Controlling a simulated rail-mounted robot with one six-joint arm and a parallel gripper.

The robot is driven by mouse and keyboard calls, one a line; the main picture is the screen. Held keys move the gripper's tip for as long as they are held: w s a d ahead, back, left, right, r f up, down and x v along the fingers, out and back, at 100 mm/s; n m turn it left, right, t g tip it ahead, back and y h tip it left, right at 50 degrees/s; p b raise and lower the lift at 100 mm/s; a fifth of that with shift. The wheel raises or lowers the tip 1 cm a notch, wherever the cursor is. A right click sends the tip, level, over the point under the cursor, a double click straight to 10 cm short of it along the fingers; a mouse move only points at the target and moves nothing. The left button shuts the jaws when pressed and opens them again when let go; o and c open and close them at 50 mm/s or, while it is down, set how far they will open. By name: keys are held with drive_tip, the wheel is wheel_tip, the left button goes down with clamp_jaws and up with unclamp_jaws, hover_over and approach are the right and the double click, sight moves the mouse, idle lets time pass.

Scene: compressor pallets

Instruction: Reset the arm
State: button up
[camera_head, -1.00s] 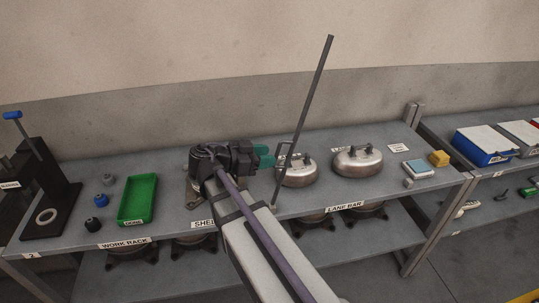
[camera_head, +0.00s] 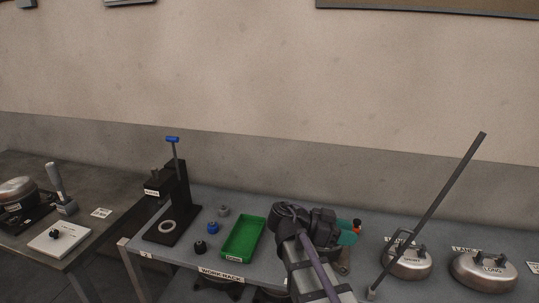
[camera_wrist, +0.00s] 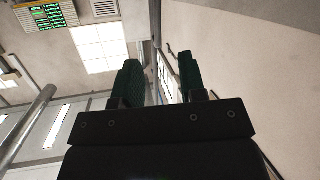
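My gripper (camera_head: 350,232) is raised in front of the grey work bench in the head view, to the right of the green tray. In the wrist view, its two dark green fingers (camera_wrist: 160,82) stand well apart with nothing between them. The wrist view looks up past them at the ceiling, a window and a wall. My arm reaches up from the bottom of the head view and hides part of the bench behind it.
The green tray (camera_head: 243,238), several small knobs (camera_head: 213,228) and a black press with a blue handle (camera_head: 172,195) stand left of my arm. Two steel domes (camera_head: 407,262) and a slanted grey bar (camera_head: 430,210) are to the right. Another bench (camera_head: 95,236) is far left.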

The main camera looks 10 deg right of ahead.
drive_tip(key=s+a+f+n+t+y, duration=0.1)
drive_tip(key=s+a+f+n+y, duration=0.2)
drive_tip(key=a+f+n+y, duration=0.3)
drive_tip(key=s+a+f+n+t+y, duration=0.1)
drive_tip(key=s+a+f+n+y, duration=0.2)
drive_tip(key=n, duration=0.9)
drive_tip(key=a+f+y, duration=0.3)
drive_tip(key=y, duration=0.2)
drive_tip(key=shift+f+n+t+y, duration=0.4)
